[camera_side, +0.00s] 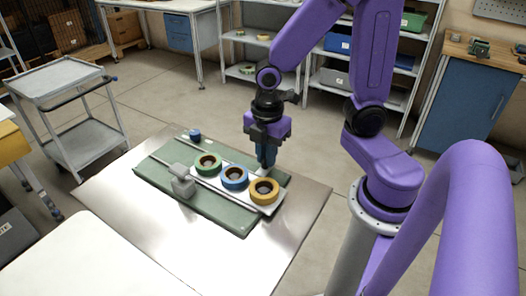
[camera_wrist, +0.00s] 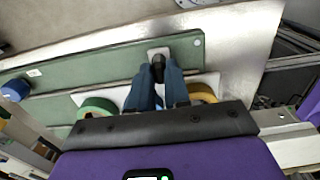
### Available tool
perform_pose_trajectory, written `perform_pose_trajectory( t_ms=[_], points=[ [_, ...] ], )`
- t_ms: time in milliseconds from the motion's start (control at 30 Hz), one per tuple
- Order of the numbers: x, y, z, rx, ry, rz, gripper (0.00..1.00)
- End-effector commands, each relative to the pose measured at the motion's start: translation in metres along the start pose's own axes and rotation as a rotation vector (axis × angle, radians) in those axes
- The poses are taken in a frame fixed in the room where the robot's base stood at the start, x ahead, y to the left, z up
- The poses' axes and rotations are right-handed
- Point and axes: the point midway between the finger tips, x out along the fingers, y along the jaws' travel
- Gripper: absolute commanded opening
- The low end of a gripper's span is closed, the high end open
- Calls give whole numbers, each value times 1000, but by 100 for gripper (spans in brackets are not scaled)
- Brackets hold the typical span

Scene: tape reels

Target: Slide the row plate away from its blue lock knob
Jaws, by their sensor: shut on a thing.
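The white row plate (camera_side: 213,182) lies on a green board (camera_side: 153,176) and carries a green tape reel (camera_side: 208,163), a blue one (camera_side: 234,177) and a yellow one (camera_side: 264,191). The blue lock knob (camera_side: 195,134) is at the board's far left corner; in the wrist view (camera_wrist: 15,90) a stretch of board separates it from the plate. My gripper (camera_side: 266,163) is down behind the reels. In the wrist view its blue fingers (camera_wrist: 158,85) are shut on a dark grip (camera_wrist: 158,68) on a pale tab (camera_wrist: 158,51). The fingers hide the blue reel there.
A grey block (camera_side: 182,182) stands on the board's near left side, by the rails. The metal table (camera_side: 285,240) is bare around the board. A grey cart (camera_side: 75,80) is at left; shelves (camera_side: 250,45) stand behind.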

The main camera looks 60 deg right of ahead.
Motion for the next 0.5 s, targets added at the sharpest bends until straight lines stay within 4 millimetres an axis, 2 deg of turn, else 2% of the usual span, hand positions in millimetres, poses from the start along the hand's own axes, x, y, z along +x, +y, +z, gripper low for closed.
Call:
perform_pose_trajectory(
  t_ms=[67, 100, 167, 200, 500],
  points=[
    [0, -2, 1, -6, -5, -8, 0],
    [0, -2, 1, -6, -5, -9, 20],
    [0, -2, 1, -6, -5, -8, 40],
    [0, -2, 1, -5, -5, -8, 43],
    [-1, -1, 1, -3, -4, -6, 43]
  ],
)
